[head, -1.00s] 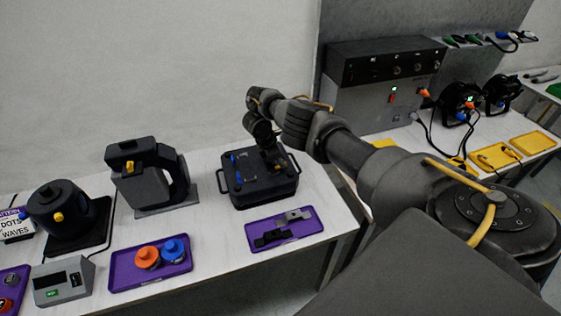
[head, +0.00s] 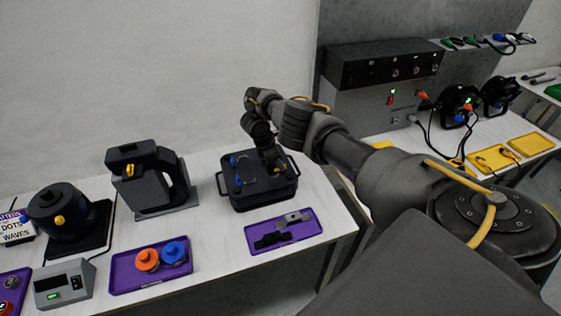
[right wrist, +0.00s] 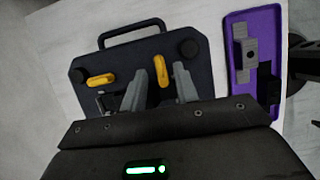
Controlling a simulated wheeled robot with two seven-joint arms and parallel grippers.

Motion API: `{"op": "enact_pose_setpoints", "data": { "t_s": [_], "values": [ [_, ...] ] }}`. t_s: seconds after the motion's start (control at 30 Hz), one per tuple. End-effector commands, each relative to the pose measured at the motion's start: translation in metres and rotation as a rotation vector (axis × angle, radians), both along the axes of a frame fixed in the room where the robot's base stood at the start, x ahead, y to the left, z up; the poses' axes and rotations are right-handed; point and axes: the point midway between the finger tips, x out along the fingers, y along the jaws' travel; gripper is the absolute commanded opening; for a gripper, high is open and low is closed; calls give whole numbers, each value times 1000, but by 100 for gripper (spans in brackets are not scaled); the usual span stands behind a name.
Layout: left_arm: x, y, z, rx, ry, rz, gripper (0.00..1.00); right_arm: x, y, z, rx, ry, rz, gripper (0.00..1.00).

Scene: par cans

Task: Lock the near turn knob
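A black case (head: 262,192) with side handles stands on the white table; its top also shows in the right wrist view (right wrist: 125,62). Two yellow turn knobs show there. The one on the tray side, the near knob (right wrist: 163,74), points up and down in that picture. The other knob (right wrist: 100,79) lies crosswise. My right gripper (right wrist: 161,78) is open, its two fingers on either side of the near knob with gaps visible. In the head view the right gripper (head: 272,160) is over the case, and its fingertips are hard to make out. My left gripper is out of view.
A purple tray (head: 312,232) with a grey and a black part lies in front of the case. A dark grey machine (head: 150,185) stands to the left, behind a purple tray (head: 125,284) with orange and blue knobs. A control cabinet (head: 350,105) stands to the right.

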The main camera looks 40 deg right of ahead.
Motion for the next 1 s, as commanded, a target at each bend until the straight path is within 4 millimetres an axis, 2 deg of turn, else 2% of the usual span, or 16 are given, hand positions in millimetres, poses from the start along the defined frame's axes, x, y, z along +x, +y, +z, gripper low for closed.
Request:
{"op": "enact_pose_setpoints", "data": {
  "t_s": [0.03, 0.1, 0.4, 0.6, 1.0],
  "values": [
    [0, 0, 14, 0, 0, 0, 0, 2, 4, 16, 1, -2, 1, 30],
    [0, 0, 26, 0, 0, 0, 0, 3, 9, 30, 2, -1, 1, 30],
    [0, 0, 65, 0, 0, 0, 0, 9, 27, 76, 0, 0, 0, 30],
    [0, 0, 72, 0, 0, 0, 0, 12, 33, 88, 1, 3, 0, 30],
    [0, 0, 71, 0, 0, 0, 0, 12, 34, 88, 0, 2, 0, 30]
  ]
}}
